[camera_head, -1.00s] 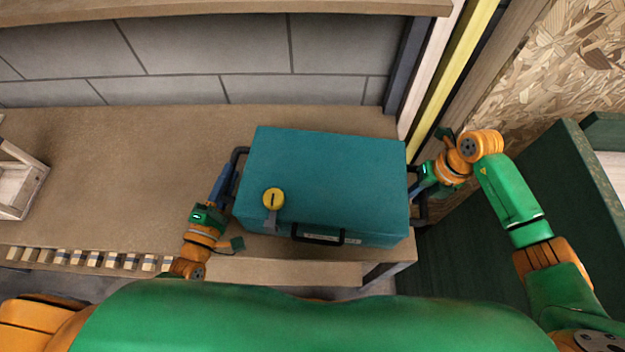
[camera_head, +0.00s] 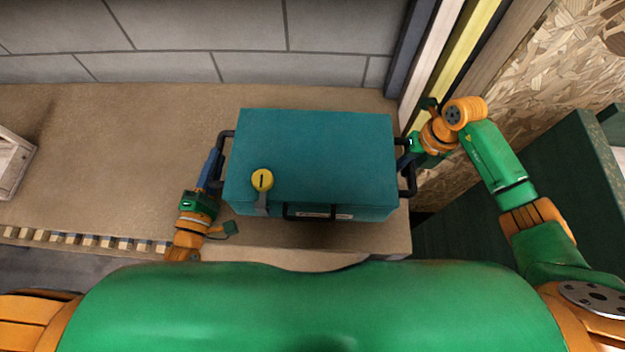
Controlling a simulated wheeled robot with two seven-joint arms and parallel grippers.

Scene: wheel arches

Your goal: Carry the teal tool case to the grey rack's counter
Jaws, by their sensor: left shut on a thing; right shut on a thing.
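The teal tool case (camera_head: 320,150) is in the middle of the head view, over the brown counter (camera_head: 100,140). It has a black handle on its front, a black side handle at each end, and a yellow round tag (camera_head: 262,180) on its top. My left gripper (camera_head: 210,172) is shut on the left side handle. My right gripper (camera_head: 407,153) is shut on the right side handle. A dark shadow lies on the counter below the case's front edge. I cannot tell from this angle how high the case is above the counter. I cannot tell whether this counter belongs to the grey rack.
A grey block wall (camera_head: 200,40) stands behind the counter. Upright posts (camera_head: 425,50) and a chipboard panel (camera_head: 560,75) are close on the right, with a dark green cabinet (camera_head: 540,170) below. A wooden crate (camera_head: 12,165) sits at far left. The counter's left part is clear.

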